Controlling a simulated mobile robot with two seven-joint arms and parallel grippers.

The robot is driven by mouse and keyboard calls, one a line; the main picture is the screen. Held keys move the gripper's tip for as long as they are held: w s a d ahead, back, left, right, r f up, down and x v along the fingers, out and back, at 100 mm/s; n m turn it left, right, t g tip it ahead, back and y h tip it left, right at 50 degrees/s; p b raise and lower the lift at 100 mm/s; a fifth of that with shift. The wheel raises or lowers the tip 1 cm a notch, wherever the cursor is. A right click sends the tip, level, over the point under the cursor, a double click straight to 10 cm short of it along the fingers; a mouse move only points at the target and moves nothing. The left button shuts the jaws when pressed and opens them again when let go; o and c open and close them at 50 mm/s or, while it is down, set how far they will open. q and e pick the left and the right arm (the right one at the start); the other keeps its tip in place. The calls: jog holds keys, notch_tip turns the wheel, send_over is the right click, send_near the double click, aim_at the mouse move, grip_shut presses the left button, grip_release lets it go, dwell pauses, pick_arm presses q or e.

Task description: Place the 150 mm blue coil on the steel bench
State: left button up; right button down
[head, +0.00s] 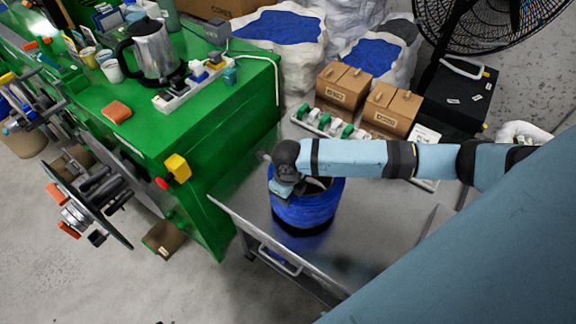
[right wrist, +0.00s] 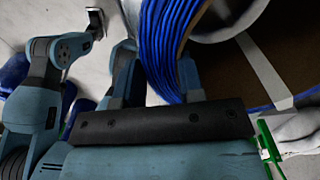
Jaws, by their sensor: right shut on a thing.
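The blue coil (head: 305,212) is a ring of blue cable over the steel bench (head: 352,245), near its left edge. My right gripper (head: 285,190) is at the coil's upper left rim and shut on it. In the right wrist view, blue strands of the coil (right wrist: 165,45) run between the fingers of my right gripper (right wrist: 158,85). A dark band shows under the coil; I cannot tell whether it touches the bench. My left arm seems to show at the left of the right wrist view, its gripper (right wrist: 96,22) too small to read.
A green bench (head: 215,130) with a kettle (head: 155,52) and a power strip (head: 190,87) stands at left. Two cardboard boxes (head: 343,86) (head: 391,108) and a rack with green parts (head: 325,122) lie behind the coil. The steel bench's front is clear.

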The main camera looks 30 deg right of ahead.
jog(key=shift+f, duration=1.9)
jog(key=c, duration=0.7)
grip_release()
jog(key=shift+f, duration=0.1)
jog(key=shift+c, duration=0.2)
